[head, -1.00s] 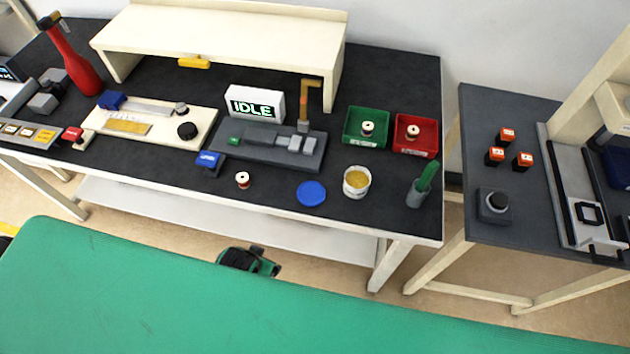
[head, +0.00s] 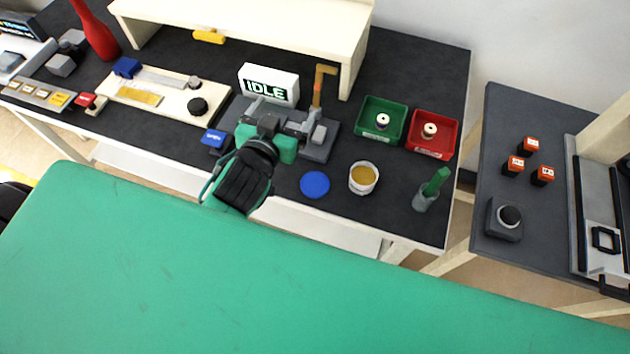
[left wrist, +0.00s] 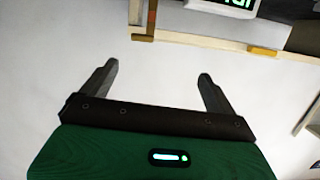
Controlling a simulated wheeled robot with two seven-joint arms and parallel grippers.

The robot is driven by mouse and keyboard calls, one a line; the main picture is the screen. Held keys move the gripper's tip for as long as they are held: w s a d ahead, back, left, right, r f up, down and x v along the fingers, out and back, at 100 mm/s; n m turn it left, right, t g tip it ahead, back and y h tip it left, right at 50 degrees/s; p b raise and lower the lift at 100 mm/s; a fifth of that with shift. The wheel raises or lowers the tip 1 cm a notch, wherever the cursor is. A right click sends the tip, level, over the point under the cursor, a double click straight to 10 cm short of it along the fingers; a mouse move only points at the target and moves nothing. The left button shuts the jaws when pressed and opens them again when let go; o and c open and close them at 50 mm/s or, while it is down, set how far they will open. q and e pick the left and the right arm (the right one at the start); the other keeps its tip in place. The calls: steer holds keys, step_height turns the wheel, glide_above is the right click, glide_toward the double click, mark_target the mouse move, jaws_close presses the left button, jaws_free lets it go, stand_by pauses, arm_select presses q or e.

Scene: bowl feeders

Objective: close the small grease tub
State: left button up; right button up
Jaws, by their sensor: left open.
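The small grease tub (head: 363,178) is a white round cup with yellow grease showing inside, uncovered, on the dark bench near its front right. A blue round disc (head: 314,184), which looks like its lid, lies flat on the bench just left of the tub, apart from it. My left gripper (head: 268,112) is in front of the grey fixture, left of the disc, with fingers spread toward the back. In the left wrist view my left gripper (left wrist: 158,80) is open with nothing between its fingers. My right gripper is not in view.
The grey fixture (head: 318,148) and IDLE sign (head: 268,85) stand behind my left gripper. Green (head: 382,118) and red (head: 432,134) bins holding spools are behind the tub. A grey cup (head: 425,200) with a green item stands right of it.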

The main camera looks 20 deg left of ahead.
arm_select(q)
steer(key=w+d+r+m+t+h, duration=0.1)
steer(key=d+r+m+t+h, duration=0.2)
steer(key=d+r+h, duration=0.35)
steer(key=d+r+m+t+h, duration=0.3)
steer(key=d+r+m+h, duration=0.1)
steer(key=r, duration=0.5)
steer(key=s+d+r+m+g+h, duration=0.1)
steer(key=s+d+m+g+h, duration=0.45)
steer(key=m+g, duration=0.4)
steer(key=s+d+r+m+g+h, duration=0.1)
steer(key=s+d+m+g+h, duration=0.3)
steer(key=d+m+g+h, duration=0.45)
step_height(320, 180, down, 14)
steer(key=s+a+m+g+y, duration=0.3)
steer(key=g+y, duration=0.4)
steer(key=y, duration=0.6)
steer(key=w+a+f+n+t+y, duration=0.1)
steer(key=w+a+f+y, duration=0.2)
steer(key=a, duration=0.4)
steer(key=w+a+f+n+t+y, duration=0.2)
steer(key=w+a+f+y, duration=0.1)
steer(key=w+a+y, duration=0.2)
steer(key=a+y, duration=0.2)
steer(key=y, duration=0.1)
steer(key=shift+f, duration=0.15)
